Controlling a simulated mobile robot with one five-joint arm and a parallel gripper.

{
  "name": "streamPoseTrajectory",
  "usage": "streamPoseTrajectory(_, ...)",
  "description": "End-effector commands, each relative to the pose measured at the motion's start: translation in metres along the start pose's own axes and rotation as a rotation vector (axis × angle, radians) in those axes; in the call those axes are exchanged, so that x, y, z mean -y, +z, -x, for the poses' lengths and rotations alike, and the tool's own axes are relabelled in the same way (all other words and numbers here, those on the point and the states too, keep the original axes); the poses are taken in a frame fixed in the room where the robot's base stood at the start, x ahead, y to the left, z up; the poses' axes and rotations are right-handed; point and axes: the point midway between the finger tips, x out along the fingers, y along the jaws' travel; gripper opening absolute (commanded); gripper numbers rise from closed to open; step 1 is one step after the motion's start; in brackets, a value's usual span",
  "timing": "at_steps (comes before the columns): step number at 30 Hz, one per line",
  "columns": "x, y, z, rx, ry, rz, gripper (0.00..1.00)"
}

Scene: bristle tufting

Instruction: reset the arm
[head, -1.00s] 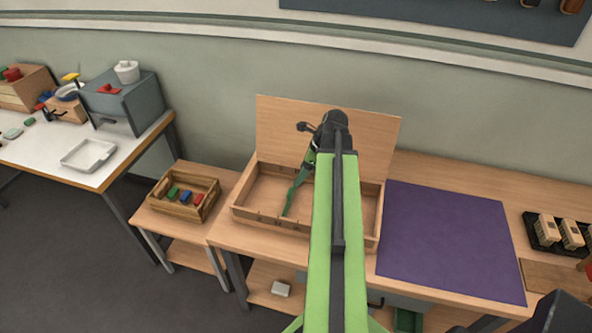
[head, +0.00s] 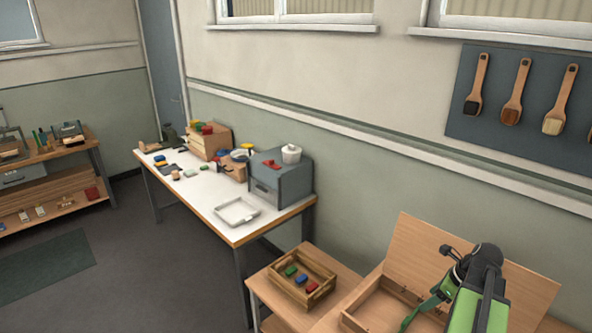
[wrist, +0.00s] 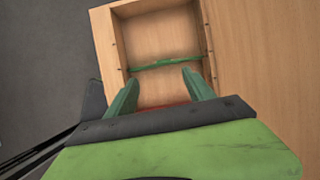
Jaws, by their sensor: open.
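My gripper (wrist: 161,84) is open, with its two green fingers apart and nothing seen between the tips. In the wrist view it points into an open wooden box (wrist: 110,45). A thin green strip (wrist: 165,63) crosses the box just beyond the fingertips. Something reddish shows low between the fingers, mostly hidden by my gripper body. In the head view my green and black arm hangs over the same lidded wooden box (head: 375,312) at the lower right, and my gripper (head: 410,318) is partly seen there.
A small wooden crate (head: 327,283) with coloured blocks stands left of the box. Beyond it is a white table with a white tray (head: 256,210) and a grey drawer unit (head: 266,188). Brushes (head: 515,92) hang on a wall board. Open floor lies left.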

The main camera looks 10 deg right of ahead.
Motion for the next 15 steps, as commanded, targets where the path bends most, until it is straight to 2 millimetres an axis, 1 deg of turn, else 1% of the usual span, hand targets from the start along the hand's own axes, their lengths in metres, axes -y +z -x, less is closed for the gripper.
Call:
streamPoseTrajectory(1,-0.008,0.022,-0.012,0.001,0.017,0.041,0.62)
streamPoseTrajectory(2,-0.015,0.038,-0.02,0.001,0.03,0.071,0.62)
streamPoseTrajectory(3,-0.027,0.063,-0.033,0.001,0.05,0.119,0.62)
streamPoseTrajectory(5,-0.054,0.104,-0.054,-0.003,0.084,0.204,0.62)
streamPoseTrajectory(6,-0.075,0.131,-0.069,-0.013,0.106,0.266,0.62)
streamPoseTrajectory(8,-0.109,0.165,-0.088,-0.033,0.138,0.371,0.62)
streamPoseTrajectory(9,-0.133,0.184,-0.1,-0.049,0.158,0.465,0.62)
streamPoseTrajectory(11,-0.167,0.208,-0.115,-0.071,0.186,0.631,0.62)
streamPoseTrajectory(12,-0.19,0.222,-0.124,-0.083,0.204,0.752,0.62)
streamPoseTrajectory(14,-0.222,0.237,-0.135,-0.102,0.23,0.945,0.62)
streamPoseTrajectory(15,-0.241,0.245,-0.141,-0.113,0.249,1.082,0.62)
